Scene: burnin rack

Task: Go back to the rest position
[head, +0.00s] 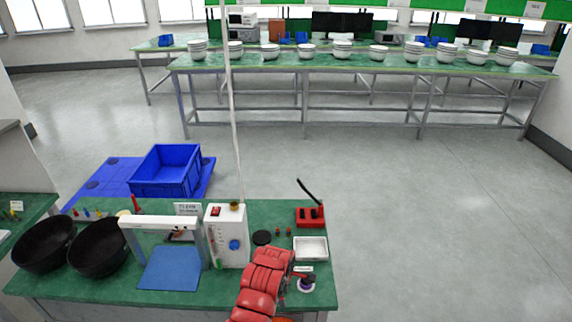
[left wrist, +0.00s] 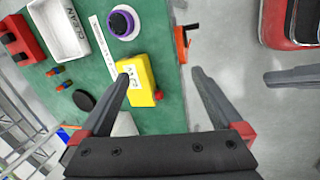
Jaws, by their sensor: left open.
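My left arm reaches over the front of the green workbench (head: 125,297) in the head view, with its gripper near the small white tray. In the left wrist view my left gripper (left wrist: 160,75) is open, with nothing held between its fingers. A yellow box (left wrist: 140,80) with a red button lies on the bench below the fingers. A grey finger-like part, seemingly of my right gripper (left wrist: 293,76), enters at the right edge of the left wrist view; its state cannot be told.
A white tray (left wrist: 62,30), purple-ringed round part (left wrist: 123,23) and red block (left wrist: 22,40) lie close by. A white control box (head: 227,238), white frame (head: 160,222) and black bowls (head: 44,245) stand further left. An orange-red item (left wrist: 181,44) is at the bench edge. Floor to the right is free.

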